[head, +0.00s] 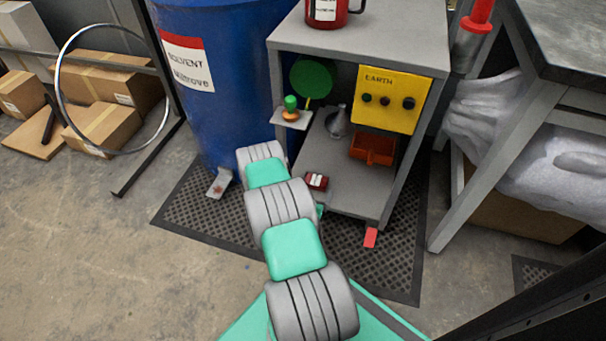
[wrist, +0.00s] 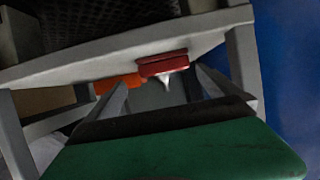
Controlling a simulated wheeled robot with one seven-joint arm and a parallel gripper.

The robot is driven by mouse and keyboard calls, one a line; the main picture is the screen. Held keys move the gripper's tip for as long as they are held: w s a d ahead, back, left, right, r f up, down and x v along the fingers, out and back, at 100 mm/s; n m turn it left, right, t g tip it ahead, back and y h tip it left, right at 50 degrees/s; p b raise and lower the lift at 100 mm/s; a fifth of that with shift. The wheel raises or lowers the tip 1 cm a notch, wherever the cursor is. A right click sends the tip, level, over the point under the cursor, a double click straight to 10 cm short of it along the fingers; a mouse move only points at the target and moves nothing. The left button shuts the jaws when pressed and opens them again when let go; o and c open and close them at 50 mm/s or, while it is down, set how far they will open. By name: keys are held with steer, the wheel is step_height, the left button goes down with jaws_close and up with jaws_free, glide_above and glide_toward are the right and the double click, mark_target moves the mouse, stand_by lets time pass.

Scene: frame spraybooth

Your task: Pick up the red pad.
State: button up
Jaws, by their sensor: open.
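The red pad (head: 316,181), small and dark red with white on top, lies on the cart's lower shelf (head: 345,200), near its front left. The wrist view shows the red pad (wrist: 163,66) at the shelf edge, beyond and between my fingers. My gripper (wrist: 161,78) is open, and nothing shows held in it. Its two grey fingers point towards the pad, apart from it as far as I can tell. In the head view my gripper is mostly hidden behind my arm.
The grey cart (head: 290,45) carries a red mug (head: 327,12), a yellow EARTH box (head: 390,100), an orange bin (head: 372,150) and a grey funnel (head: 338,122). A green-topped knob on a side plate (head: 291,113) juts out left. A blue solvent drum (head: 225,125) stands close left.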

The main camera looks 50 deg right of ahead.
mark_target(315, 183)
steer(key=b+x, duration=0.1)
steer(key=x, duration=0.2)
steer(key=b+x, duration=0.2)
steer(key=x, duration=0.2)
steer(key=shift+w+b, duration=0.3)
steer(key=shift+w, duration=0.15)
steer(key=shift+w+d, duration=0.15)
steer(key=shift+d, duration=0.1)
steer(key=shift+c, duration=0.4)
steer(key=c, duration=1.2)
steer(key=shift+o, duration=0.2)
